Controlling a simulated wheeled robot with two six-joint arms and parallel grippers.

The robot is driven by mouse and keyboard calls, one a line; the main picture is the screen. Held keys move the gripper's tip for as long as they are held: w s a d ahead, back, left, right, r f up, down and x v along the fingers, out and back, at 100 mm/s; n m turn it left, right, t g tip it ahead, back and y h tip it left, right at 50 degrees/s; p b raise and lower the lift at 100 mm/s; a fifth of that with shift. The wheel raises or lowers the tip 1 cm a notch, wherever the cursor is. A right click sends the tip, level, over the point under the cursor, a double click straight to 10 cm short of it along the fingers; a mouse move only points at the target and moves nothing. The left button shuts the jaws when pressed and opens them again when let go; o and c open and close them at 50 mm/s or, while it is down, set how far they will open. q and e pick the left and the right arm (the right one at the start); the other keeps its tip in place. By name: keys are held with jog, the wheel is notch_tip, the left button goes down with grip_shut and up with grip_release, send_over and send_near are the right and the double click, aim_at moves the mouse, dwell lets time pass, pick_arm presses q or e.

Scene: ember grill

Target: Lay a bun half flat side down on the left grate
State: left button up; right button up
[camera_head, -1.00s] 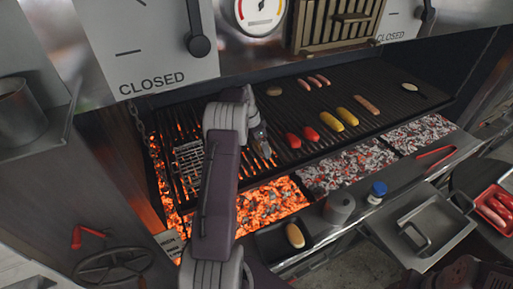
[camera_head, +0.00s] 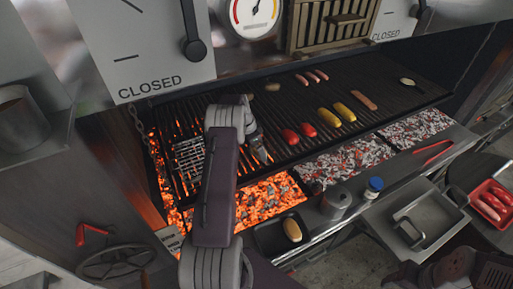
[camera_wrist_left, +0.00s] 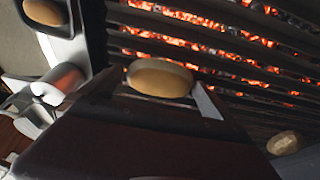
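My left gripper (camera_wrist_left: 160,88) is shut on a tan bun half (camera_wrist_left: 160,80), with one finger at each side. The bun's browned face shows towards the wrist camera and its paler edge lies on the far side; its exact tilt is unclear. It is over dark grate bars (camera_wrist_left: 240,55) with glowing coals below. In the head view the left gripper (camera_head: 260,152) is over the left grate (camera_head: 187,158), and the held bun is mostly hidden. Another bun half (camera_wrist_left: 285,142) lies on the bars, also seen at the back (camera_head: 273,87).
A bun half (camera_head: 292,229) lies in a dark tray at the front ledge. Red (camera_head: 291,136) and yellow (camera_head: 344,112) items lie right of the left gripper. A grey canister (camera_head: 335,202) and blue-capped bottle (camera_head: 374,187) stand on the ledge. A metal tray (camera_head: 440,215) is at right.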

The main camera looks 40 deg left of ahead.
pick_arm(q)
jog(key=shift+r, duration=0.15)
jog(key=shift+a+r, duration=0.2)
jog(key=shift+r, duration=0.2)
jog(key=b+v, duration=0.2)
jog(key=v, duration=0.9)
jog(key=shift+s+d, duration=0.1)
jog(key=shift+d, duration=0.1)
jog(key=s+d+f+n+g, duration=0.1)
jog(key=s+d+f+n, duration=0.1)
jog(key=s+d, duration=0.5)
jog(key=s+d+f+n+g, duration=0.1)
jog(key=s+d, duration=0.1)
jog(key=d, duration=0.9)
jog(key=s+d+f+n+y, duration=0.1)
jog(key=s+d+f+n, duration=0.1)
jog(key=s+d, duration=0.6)
jog(key=s, duration=0.4)
jog(key=shift+s+d+f+n, duration=0.2)
jog(key=shift+n, duration=0.1)
